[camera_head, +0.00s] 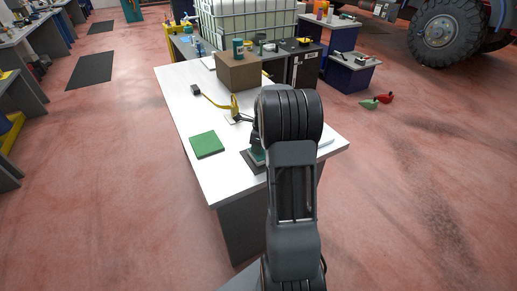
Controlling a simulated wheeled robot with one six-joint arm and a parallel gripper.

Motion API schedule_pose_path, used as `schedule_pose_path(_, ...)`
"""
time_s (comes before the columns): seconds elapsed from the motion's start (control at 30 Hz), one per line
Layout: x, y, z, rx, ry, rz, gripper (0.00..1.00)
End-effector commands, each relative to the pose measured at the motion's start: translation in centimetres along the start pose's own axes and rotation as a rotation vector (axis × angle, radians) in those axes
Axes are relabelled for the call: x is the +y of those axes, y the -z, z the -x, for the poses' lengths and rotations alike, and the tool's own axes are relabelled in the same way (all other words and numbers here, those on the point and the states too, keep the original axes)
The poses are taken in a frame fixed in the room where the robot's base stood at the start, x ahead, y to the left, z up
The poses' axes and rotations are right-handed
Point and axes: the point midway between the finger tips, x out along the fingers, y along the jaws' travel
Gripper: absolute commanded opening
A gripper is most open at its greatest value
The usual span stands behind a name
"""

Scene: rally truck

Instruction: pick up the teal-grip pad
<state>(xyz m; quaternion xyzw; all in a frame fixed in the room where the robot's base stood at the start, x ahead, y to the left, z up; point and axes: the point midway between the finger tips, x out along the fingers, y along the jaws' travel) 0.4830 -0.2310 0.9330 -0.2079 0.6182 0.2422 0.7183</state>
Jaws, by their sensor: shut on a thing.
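The teal-grip pad (257,155) is at the near right part of the white table (185,95), partly hidden by my arm. Its teal grip shows above a dark flat base. My gripper (256,144) is at the teal grip, mostly hidden behind my arm, and is shut on it. The pad appears low at the tabletop; I cannot tell whether it touches it.
A green square pad (207,145) lies left of my gripper. A yellow tool (234,107) with a cord and dark block lies beyond. A cardboard box (238,71) stands at the table's far end. A white item (326,141) shows right of my arm.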

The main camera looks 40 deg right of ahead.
Motion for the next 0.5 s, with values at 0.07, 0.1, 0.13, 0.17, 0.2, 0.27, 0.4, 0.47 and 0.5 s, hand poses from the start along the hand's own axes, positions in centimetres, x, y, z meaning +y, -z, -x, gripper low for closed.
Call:
schedule_pose_path(0.07, -0.1, -0.1, 0.5, -0.001, 0.002, 0.001, 0.11)
schedule_pose_path(0.1, -0.1, -0.1, 0.8, -0.001, 0.003, 0.001, 0.11)
schedule_pose_path(0.13, -0.1, -0.2, 1.1, -0.002, 0.004, 0.001, 0.11)
schedule_pose_path(0.17, -0.1, -0.2, 1.4, -0.002, 0.005, 0.001, 0.11)
schedule_pose_path(0.2, -0.1, -0.3, 1.9, -0.002, 0.005, 0.001, 0.11)
schedule_pose_path(0.27, -0.1, -0.5, 2.9, -0.002, 0.006, 0.001, 0.11)
schedule_pose_path(0.4, -2.1, 0.1, 5.5, -0.002, 0.007, -0.002, 0.11)
schedule_pose_path(0.47, -3.2, 0.3, 7.1, -0.002, 0.007, -0.002, 0.11)
schedule_pose_path(0.5, -4.0, 0.5, 8.1, -0.001, 0.007, -0.003, 0.11)
